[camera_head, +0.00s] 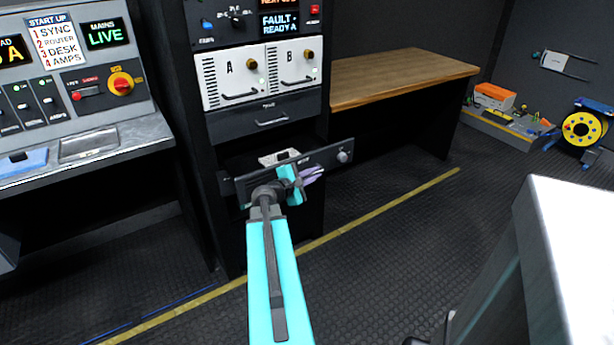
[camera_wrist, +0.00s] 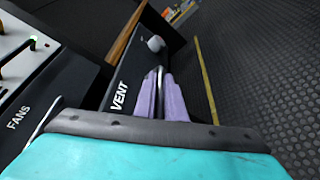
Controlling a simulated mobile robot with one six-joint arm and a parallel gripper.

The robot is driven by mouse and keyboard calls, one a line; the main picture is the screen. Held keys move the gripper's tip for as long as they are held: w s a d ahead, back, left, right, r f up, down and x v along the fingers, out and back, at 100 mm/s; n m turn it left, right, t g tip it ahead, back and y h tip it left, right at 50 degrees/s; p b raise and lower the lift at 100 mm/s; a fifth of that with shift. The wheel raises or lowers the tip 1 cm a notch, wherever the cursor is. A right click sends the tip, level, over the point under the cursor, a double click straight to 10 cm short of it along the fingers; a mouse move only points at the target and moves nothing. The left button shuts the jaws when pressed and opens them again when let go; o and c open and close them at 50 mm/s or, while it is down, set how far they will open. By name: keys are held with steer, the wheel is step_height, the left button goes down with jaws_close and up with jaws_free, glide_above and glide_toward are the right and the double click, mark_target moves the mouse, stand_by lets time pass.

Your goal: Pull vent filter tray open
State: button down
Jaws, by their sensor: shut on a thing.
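The vent filter tray (camera_head: 328,159) is low in the rack, under the drawer marked FANS. Its dark front stands out from the rack, so it is partly open, and a pale insert (camera_head: 280,157) shows behind the front. In the wrist view the tray front (camera_wrist: 122,78) bears the word VENT and has a grey knob (camera_wrist: 155,44) near its far end. My gripper (camera_head: 314,174) is at the tray front. In the wrist view its purple fingers (camera_wrist: 162,84) are closed around a thin bar handle, mostly hidden between them.
Above are the FANS drawer (camera_head: 268,118) and two white amp modules (camera_head: 258,75). A wooden bench (camera_head: 395,78) is to the right and a control desk (camera_head: 85,145) to the left. A yellow cable reel (camera_head: 581,128) stands far right. Floor before the rack is clear.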

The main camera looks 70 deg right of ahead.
steer(key=c, duration=1.8)
jaws_free()
steer(key=shift+s+d, duration=0.2)
steer(key=shift+s, duration=0.25)
steer(key=shift+w+a, duration=0.1)
steer(key=shift+w, duration=0.1)
steer(key=shift+w+a, duration=0.1)
steer(key=shift+w, duration=0.05)
steer(key=shift+v, duration=3.05)
steer(key=shift+p+v, duration=3.65)
steer(key=shift+p, duration=2.35)
steer(key=shift+r, duration=0.1)
